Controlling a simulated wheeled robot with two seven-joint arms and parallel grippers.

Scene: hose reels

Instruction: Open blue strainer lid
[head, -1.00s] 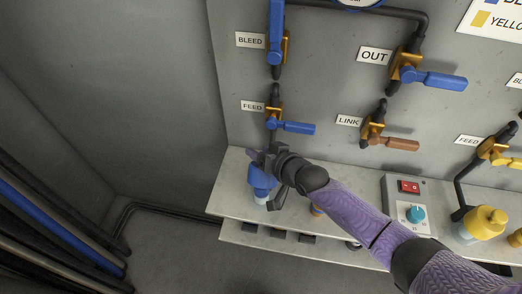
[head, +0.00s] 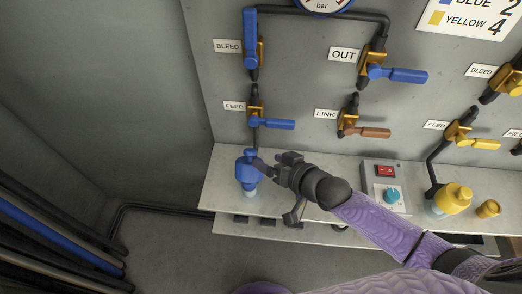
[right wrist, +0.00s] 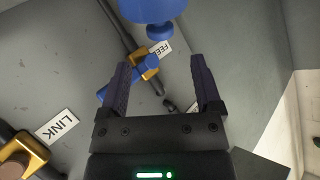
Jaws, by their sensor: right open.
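The blue strainer (head: 246,174) stands on the shelf at the left end, under the blue FEED valve, with a clear part below its blue body. A small blue knob (head: 249,155) shows on its top. In the right wrist view, the blue strainer (right wrist: 152,9) is at the top edge, partly cut off, with the knob (right wrist: 160,32) pointing toward my fingers. My right gripper (head: 268,165) is just right of the strainer. Its two fingers (right wrist: 161,75) are apart with nothing held between them. My left gripper is not in view.
Blue-handled FEED (head: 272,123), BLEED (head: 250,35) and OUT (head: 395,74) valves and the brown LINK valve (head: 365,130) are on the wall panel. A switch box (head: 383,187), yellow strainer (head: 452,199) and small yellow piece (head: 488,209) sit on the shelf to the right.

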